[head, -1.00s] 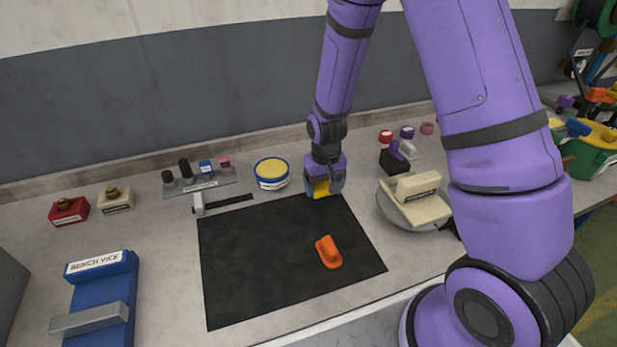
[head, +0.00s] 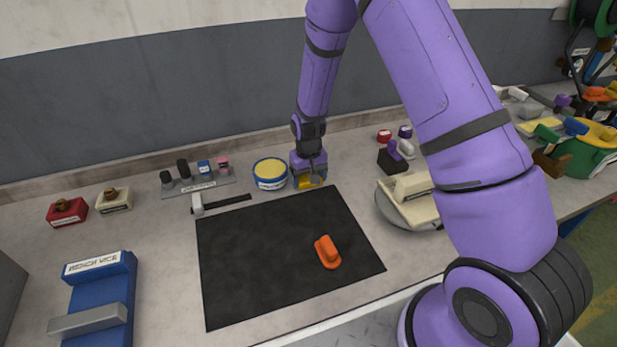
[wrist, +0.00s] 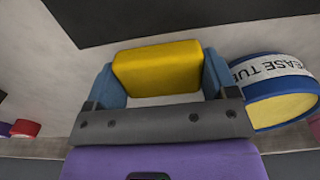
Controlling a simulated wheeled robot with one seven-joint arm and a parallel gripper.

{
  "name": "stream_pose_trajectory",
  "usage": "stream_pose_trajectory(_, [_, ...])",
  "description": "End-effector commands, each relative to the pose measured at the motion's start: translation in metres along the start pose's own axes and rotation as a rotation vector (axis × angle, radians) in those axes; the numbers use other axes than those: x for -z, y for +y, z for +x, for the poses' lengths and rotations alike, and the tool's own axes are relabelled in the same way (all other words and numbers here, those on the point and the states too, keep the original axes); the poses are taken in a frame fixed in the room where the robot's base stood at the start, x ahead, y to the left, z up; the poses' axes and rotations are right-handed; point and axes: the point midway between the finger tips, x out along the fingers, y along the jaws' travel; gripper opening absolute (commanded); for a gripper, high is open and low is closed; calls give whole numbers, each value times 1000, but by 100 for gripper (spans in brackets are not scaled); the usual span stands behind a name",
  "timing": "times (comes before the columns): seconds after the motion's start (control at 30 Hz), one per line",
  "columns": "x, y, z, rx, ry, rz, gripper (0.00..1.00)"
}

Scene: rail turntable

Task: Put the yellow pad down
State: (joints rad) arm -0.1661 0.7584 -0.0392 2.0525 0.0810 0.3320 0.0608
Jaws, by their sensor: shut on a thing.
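My gripper (head: 311,182) is shut on the yellow pad (wrist: 157,69). In the wrist view the pad is a rounded yellow block between the two blue-grey fingers. In the head view the yellow pad (head: 309,182) shows partly under the gripper, at the far edge of the black mat (head: 265,285), just right of the grease tub (head: 270,174). The tub also shows close to the right finger in the wrist view (wrist: 275,88). I cannot tell whether the pad touches the bench.
An orange block (head: 327,252) lies on the mat; the rest of the mat is clear. A round plate (head: 393,211) with cream blocks stands right. A blue bench vice (head: 100,295) is at left. A labelled rack (head: 198,184) stands behind the mat.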

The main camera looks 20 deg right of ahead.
Motion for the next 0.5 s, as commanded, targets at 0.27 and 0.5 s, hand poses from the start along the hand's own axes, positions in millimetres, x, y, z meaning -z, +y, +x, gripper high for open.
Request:
stream_pose_trajectory(0.27, [0,0,2,0,0,0,81])
stream_pose_trajectory(0.5, [0,0,2,0,0,0,90])
